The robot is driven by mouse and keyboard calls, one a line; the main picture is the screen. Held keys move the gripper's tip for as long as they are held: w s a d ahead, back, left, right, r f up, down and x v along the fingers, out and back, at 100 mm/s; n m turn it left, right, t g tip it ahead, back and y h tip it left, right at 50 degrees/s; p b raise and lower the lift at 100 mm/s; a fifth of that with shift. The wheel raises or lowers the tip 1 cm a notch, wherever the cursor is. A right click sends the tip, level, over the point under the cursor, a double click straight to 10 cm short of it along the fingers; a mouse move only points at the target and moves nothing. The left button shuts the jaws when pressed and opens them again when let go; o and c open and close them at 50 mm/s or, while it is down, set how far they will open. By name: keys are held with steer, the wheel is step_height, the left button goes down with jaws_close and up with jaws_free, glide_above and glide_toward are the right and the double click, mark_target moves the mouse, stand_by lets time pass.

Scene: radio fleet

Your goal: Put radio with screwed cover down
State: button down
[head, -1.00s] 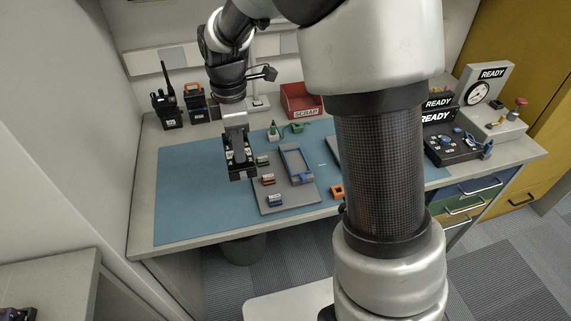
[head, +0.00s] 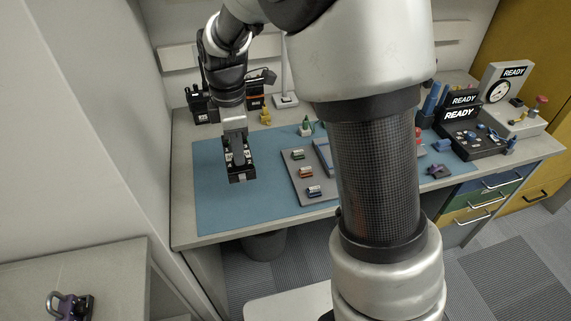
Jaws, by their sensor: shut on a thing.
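The radio (head: 241,174) is a dark, boxy handset hanging below my gripper (head: 235,150). My gripper points down and is shut on it. The radio is over the left part of the blue mat (head: 215,205), left of the grey parts tray (head: 295,190). I cannot tell whether its underside touches the mat. Its cover and any screws are too small to make out, and the fingers partly hide it.
A black radio (head: 200,106) and an orange-black one (head: 255,101) stand at the back left, partly behind my arm. A small yellow item (head: 265,117) is near them. The READY devices (head: 460,114) are at the right.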

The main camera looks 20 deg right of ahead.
step_height(320, 180, down, 10)
steer(key=shift+r+b, duration=0.1)
steer(key=shift+b, duration=0.5)
steer(key=shift+f, duration=0.2)
steer(key=c, duration=1.9)
jaws_free()
steer(key=shift+r, duration=0.1)
